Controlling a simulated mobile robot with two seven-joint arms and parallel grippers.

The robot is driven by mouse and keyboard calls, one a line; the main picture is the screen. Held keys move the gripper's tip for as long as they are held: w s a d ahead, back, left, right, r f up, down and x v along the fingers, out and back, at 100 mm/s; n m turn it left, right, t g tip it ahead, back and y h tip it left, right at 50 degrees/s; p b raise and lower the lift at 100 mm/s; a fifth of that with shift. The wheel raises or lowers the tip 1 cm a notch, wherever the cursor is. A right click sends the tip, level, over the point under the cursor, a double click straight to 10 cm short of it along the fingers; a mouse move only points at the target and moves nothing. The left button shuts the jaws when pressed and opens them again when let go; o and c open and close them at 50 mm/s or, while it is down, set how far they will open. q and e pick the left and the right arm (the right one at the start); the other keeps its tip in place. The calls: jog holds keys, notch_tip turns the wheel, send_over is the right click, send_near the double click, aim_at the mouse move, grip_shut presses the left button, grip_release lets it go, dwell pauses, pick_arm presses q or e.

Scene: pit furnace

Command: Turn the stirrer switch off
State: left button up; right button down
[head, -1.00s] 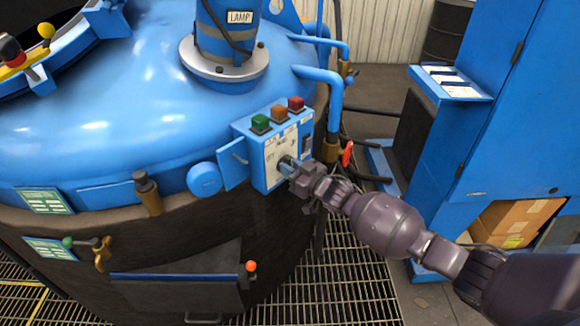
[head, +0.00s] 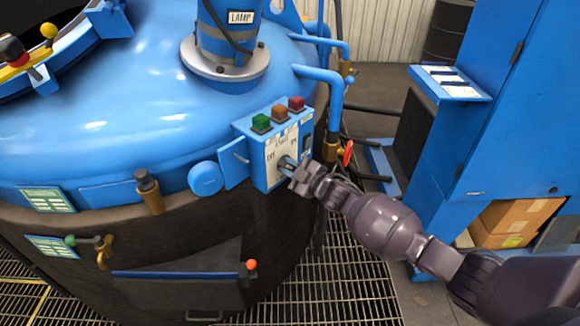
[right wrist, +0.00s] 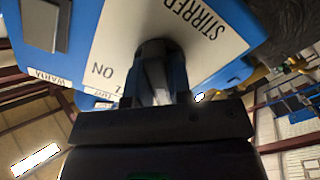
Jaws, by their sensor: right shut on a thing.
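The stirrer switch is a dark knob on the white face of a blue control box (head: 262,178) on the side of the furnace. In the right wrist view the knob (right wrist: 152,52) sits beside the printed words STIRRER and ON. My right gripper (head: 289,165) is at the box's front face, shut on the knob. Its fingers also show in the right wrist view (right wrist: 157,90) and hide part of the knob. I cannot tell which setting the knob points at. My left gripper is not in view.
A blue cabinet (head: 500,150) is farther right. Grating floor (head: 340,270) lies below.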

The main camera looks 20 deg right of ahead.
dwell(0.6)
jog(key=c, duration=1)
grip_release()
jog(key=shift+c, duration=0.2)
jog(key=shift+s+d, duration=0.1)
jog(key=p+v, duration=0.1)
jog(key=v, duration=0.9)
jog(key=shift+s, duration=0.25)
jog(key=shift+d, duration=0.1)
